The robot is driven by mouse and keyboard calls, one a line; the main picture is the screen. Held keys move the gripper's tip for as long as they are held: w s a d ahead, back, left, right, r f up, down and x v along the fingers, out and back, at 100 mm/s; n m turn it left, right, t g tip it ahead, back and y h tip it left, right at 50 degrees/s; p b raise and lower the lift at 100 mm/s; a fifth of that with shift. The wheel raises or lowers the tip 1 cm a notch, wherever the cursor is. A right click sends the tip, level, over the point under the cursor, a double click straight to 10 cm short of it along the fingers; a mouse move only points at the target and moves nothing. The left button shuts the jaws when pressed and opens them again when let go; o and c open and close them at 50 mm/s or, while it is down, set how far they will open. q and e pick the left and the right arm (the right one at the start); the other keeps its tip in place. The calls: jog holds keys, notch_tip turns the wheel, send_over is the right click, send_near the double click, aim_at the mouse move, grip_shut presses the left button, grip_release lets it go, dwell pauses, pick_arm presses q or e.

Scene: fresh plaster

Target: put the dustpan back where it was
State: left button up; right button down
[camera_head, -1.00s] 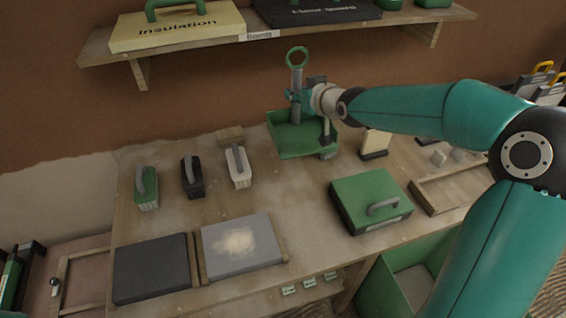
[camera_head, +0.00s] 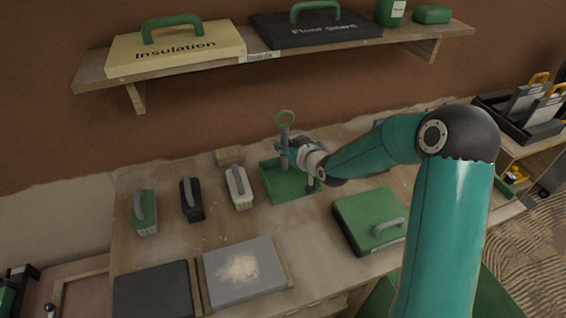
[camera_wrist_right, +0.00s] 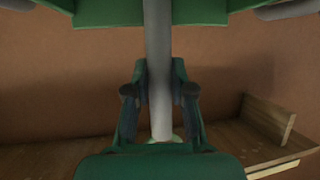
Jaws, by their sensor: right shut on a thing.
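The dustpan is a green pan (camera_head: 284,188) with an upright grey handle and a green ring (camera_head: 284,117) on top. It is at the back middle of the workbench, just right of the white-bodied brush. My right gripper (camera_head: 290,152) is shut around the grey handle below the ring. In the right wrist view the handle (camera_wrist_right: 158,60) runs between the fingers of my gripper (camera_wrist_right: 160,95), with green pan parts at the top. My arm hides the pan's right side. I cannot tell whether the pan touches the bench. My left gripper is not in view.
Three brushes, green (camera_head: 145,212), black (camera_head: 191,200) and white (camera_head: 239,188), stand left of the pan. A green lidded box (camera_head: 360,215) is at front right. A grey board with plaster (camera_head: 243,290) lies in front. A shelf (camera_head: 200,72) overhangs behind.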

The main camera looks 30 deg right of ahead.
aim_at(287, 164)
notch_tip(287, 164, down, 6)
jog(key=shift+p, duration=0.4)
jog(key=shift+f, duration=0.3)
jog(key=shift+f, duration=0.1)
jog(key=c, duration=1)
grip_release()
jog(key=b+v, duration=0.2)
jog(key=v, duration=1)
jog(key=shift+s+b, duration=0.1)
jog(key=shift+b, duration=0.2)
